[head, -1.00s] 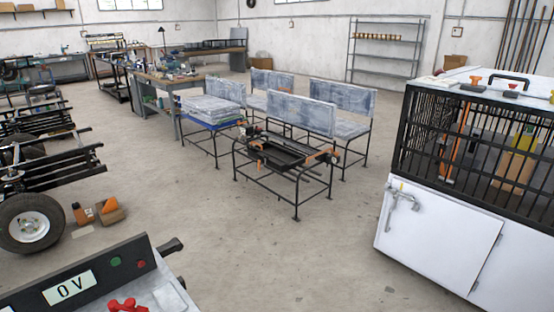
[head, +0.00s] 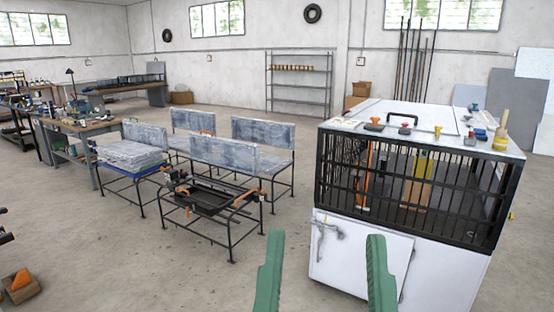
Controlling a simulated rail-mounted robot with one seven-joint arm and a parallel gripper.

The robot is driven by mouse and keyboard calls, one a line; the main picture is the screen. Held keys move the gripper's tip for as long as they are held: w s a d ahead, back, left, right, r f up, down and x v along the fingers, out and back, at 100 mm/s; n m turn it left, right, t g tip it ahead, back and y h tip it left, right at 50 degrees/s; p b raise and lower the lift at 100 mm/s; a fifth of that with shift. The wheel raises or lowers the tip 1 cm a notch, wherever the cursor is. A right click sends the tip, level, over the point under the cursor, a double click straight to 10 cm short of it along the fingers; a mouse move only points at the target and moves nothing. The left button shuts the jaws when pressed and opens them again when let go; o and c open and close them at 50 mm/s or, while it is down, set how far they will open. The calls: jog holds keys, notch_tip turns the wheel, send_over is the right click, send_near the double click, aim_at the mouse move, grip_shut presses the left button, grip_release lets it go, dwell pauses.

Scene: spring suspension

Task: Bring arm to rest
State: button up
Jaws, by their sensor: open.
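My gripper (head: 322,272) shows at the bottom of the head view as two green fingers standing upright and well apart. Nothing is between them except a view of the floor and the lower white door of the caged cabinet (head: 350,255). The fingers are open and empty. The rest of my arm is below the picture and hidden. I cannot tell how far the fingers are from the cabinet.
The cabinet has a barred upper part and small tools on its white top. Left of it stand a black metal frame stand (head: 212,202) and several grey-backed seats (head: 262,145). A workbench (head: 82,128) is farther left.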

notch_tip(320, 180, up, 37)
jog(key=a+y+p, duration=0.1)
jog(key=p, duration=3.2)
jog(key=shift+w+a+r, duration=0.15)
jog(key=shift+w+a, duration=0.1)
jog(key=shift+a, duration=0.05)
